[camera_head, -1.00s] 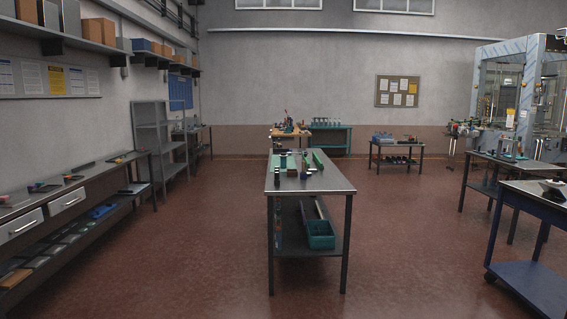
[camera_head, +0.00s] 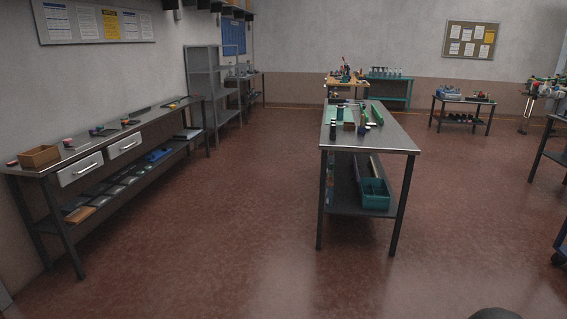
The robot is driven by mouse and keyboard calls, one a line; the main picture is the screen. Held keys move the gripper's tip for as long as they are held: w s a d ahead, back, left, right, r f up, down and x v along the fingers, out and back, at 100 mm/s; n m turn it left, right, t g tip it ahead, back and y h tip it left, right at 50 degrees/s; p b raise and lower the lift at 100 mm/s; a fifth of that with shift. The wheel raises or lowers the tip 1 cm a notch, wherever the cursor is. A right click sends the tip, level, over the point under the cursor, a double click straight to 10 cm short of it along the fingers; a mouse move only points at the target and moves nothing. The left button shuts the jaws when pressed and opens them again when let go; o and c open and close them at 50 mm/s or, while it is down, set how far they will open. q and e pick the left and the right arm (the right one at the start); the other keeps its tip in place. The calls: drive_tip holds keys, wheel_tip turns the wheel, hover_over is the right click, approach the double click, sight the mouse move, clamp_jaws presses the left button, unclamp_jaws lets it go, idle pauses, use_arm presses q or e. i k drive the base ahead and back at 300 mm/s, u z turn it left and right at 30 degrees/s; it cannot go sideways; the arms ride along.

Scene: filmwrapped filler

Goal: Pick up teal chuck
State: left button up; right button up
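I cannot make out a teal chuck for certain at this distance. Small tools and parts, some green and some dark, lie on the steel table (camera_head: 392,141) in the middle of the room. Several small items also lie on the long bench (camera_head: 150,117) along the left wall. Neither of my grippers shows in the head view.
A teal bin (camera_head: 375,194) sits on the middle table's lower shelf. A grey shelf rack (camera_head: 203,70), a wooden-topped bench (camera_head: 345,82) and a teal table (camera_head: 390,79) stand farther back. Red-brown floor (camera_head: 230,220) is clear between the left bench and middle table.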

sight(340, 110)
drive_tip(key=u, duration=0.3)
drive_tip(key=i, duration=1.45)
drive_tip(key=u, duration=0.45)
drive_tip(key=i, duration=3.25)
drive_tip(key=z, duration=0.55)
drive_tip(key=i, duration=1.45)
drive_tip(key=z, duration=1.2)
drive_tip(key=i, duration=1.45)
drive_tip(key=z, duration=0.7)
drive_tip(key=k, duration=0.7)
drive_tip(key=z, duration=0.25)
drive_tip(key=i, duration=0.2)
drive_tip(key=u, duration=0.15)
